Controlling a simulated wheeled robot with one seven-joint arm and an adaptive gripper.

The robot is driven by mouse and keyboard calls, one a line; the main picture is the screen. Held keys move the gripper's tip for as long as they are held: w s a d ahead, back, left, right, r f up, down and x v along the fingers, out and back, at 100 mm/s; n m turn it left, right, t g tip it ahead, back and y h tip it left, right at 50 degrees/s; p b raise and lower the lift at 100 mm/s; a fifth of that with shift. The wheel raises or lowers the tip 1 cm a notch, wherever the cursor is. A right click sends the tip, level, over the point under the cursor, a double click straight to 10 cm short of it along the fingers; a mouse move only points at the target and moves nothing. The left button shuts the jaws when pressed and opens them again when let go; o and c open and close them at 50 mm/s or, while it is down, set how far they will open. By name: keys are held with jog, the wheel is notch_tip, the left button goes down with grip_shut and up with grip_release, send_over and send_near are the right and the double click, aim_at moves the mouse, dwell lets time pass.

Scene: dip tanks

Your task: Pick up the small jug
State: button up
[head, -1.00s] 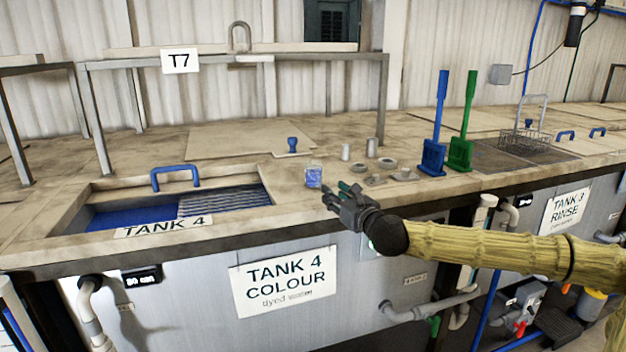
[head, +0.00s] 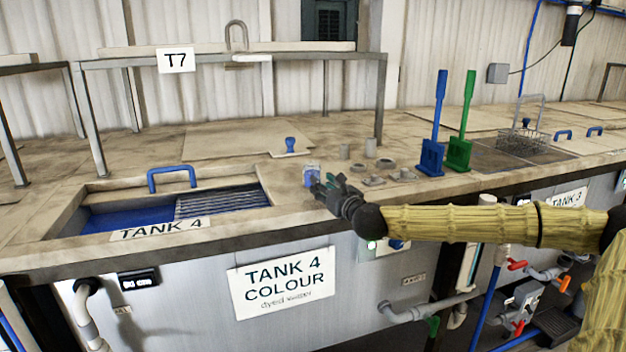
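The small jug (head: 311,172) is a little clear container with blue in it. It stands upright on the bench top, right of the Tank 4 opening. My gripper (head: 318,186) is right at the jug, on its near right side, and covers its lower part. The fingers point left toward it. Whether they are around the jug or only in front of it is hard to tell, and the finger gap is too small to see.
Small grey cylinders and discs (head: 372,180) lie right of the jug. A blue-handled knob (head: 291,145) stands behind it. Blue (head: 432,158) and green (head: 460,153) paddles stand further right. Tank 4's opening (head: 140,215) with a blue handle lies left. A metal frame (head: 230,60) spans behind.

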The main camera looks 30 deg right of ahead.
aim_at(318, 177)
jog(key=shift+w+d+p, duration=0.25)
jog(key=shift+w+p, duration=0.1)
jog(key=shift+w, duration=0.85)
jog(key=shift+w+d+p, duration=0.25)
jog(key=shift+w+p, duration=0.05)
jog(key=shift+w, duration=0.9)
grip_shut()
